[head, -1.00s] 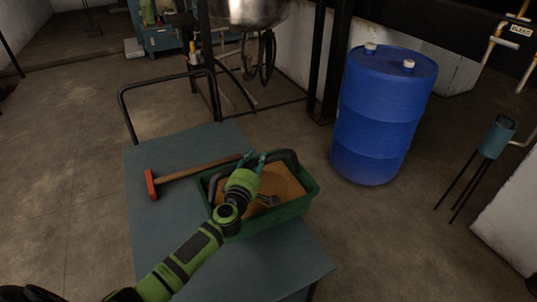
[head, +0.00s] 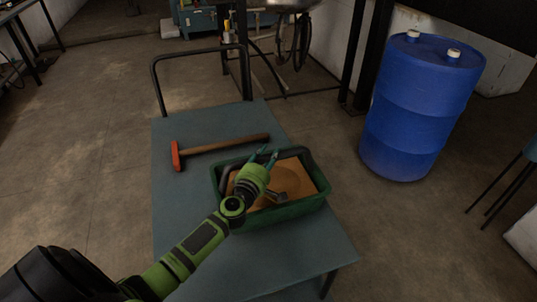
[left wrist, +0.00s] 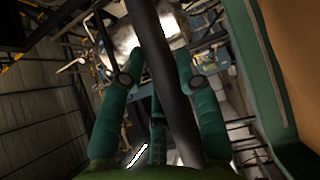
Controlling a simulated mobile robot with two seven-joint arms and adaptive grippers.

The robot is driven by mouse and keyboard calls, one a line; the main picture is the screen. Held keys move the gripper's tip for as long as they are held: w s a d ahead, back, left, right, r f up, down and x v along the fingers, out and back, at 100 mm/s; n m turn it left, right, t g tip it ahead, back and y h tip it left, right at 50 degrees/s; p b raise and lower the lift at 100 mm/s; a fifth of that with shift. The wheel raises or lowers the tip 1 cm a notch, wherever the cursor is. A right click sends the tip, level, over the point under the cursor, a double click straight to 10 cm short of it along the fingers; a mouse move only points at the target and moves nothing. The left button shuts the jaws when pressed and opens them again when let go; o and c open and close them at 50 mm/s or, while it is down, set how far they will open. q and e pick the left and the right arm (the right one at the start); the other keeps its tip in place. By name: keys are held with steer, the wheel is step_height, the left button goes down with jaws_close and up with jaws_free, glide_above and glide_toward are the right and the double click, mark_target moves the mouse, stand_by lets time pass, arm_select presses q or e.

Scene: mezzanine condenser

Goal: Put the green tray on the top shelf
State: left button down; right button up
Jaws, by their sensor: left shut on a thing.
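The green tray (head: 287,212) is at the right side of a blue-grey trolley top, with orange-brown contents and a dark arched handle. My left gripper (head: 267,160) is over the tray and shut on its handle. I cannot tell whether the tray's bottom touches the trolley top. My right gripper is not in view. I cannot make out a top shelf.
A hammer (head: 218,146) with a red head lies behind and left of the tray on the trolley (head: 185,205). The trolley's dark push bar (head: 200,53) rises at the back. A blue drum (head: 415,115) stands on the right. Floor at the left is clear.

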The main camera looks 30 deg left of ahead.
arm_select(q)
steer(key=shift+w+r, duration=0.1)
steer(key=shift+r, duration=0.35)
steer(key=c, duration=0.9)
jaws_free()
steer(key=shift+f, duration=0.4)
steer(key=shift+s+d+r, duration=0.1)
steer(key=shift+s+r, duration=0.05)
steer(key=shift+s, duration=0.1)
steer(key=s, duration=0.4)
steer(key=s+d, duration=0.1)
steer(key=s, duration=0.6)
steer(key=shift+s+d, duration=0.25)
steer(key=shift+s, duration=0.15)
